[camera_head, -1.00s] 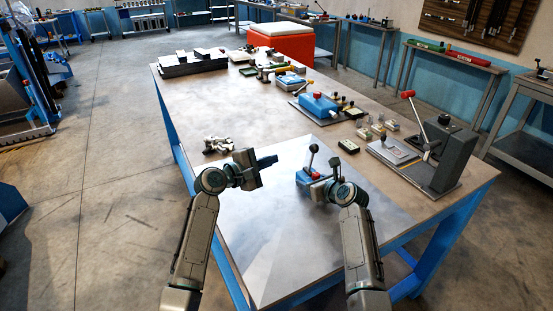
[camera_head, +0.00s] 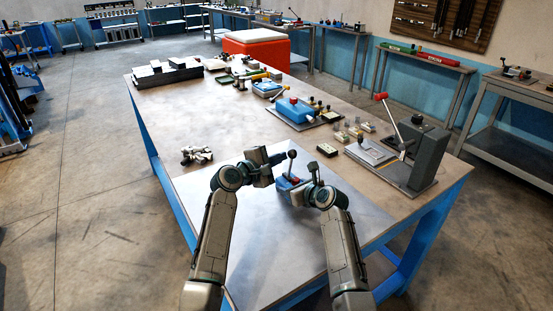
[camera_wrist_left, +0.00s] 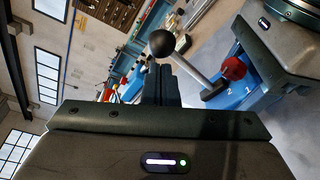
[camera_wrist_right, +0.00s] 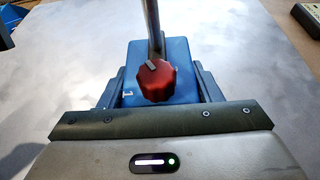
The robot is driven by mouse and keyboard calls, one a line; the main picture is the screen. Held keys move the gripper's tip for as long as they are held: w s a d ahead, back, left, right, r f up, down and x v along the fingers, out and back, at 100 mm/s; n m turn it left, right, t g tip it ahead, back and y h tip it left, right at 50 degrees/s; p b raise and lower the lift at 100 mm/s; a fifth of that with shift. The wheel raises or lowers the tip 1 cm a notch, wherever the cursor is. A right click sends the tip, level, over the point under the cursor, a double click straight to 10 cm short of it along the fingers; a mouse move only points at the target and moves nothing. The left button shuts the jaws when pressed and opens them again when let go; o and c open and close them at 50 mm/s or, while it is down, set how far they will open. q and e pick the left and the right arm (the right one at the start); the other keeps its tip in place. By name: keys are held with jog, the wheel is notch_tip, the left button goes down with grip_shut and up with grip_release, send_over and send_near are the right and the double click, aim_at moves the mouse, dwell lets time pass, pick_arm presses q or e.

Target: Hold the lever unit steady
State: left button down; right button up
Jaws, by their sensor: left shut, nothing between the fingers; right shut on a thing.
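The lever unit (camera_head: 284,184) is a small blue block with a red knob and a metal lever topped by a dark ball (camera_head: 292,153). It sits on the pale sheet at the table's near end. My right gripper (camera_wrist_right: 158,92) is shut on the blue block, one finger on each side, with the red knob (camera_wrist_right: 157,80) between them. My left gripper (camera_head: 279,158) is shut and empty, close to the upper lever. In the left wrist view its fingers (camera_wrist_left: 160,85) are just below the ball (camera_wrist_left: 162,43) and beside the shaft. I cannot tell whether they touch it.
A larger blue lever device (camera_head: 293,110) stands further back. A grey fixture with a red-handled lever (camera_head: 428,158) stands at the right edge. The front sheet (camera_head: 245,265) is mostly clear.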

pick_arm(q)
jog(key=shift+s+d+f, duration=0.1)
jog(key=shift+s+d, duration=0.4)
jog(key=shift+s, duration=0.15)
jog(key=s+a, duration=0.6)
jog(key=a, duration=0.4)
jog(key=shift+f, duration=0.25)
pick_arm(e)
jog(key=o, duration=1.8)
jog(key=shift+c, duration=0.2)
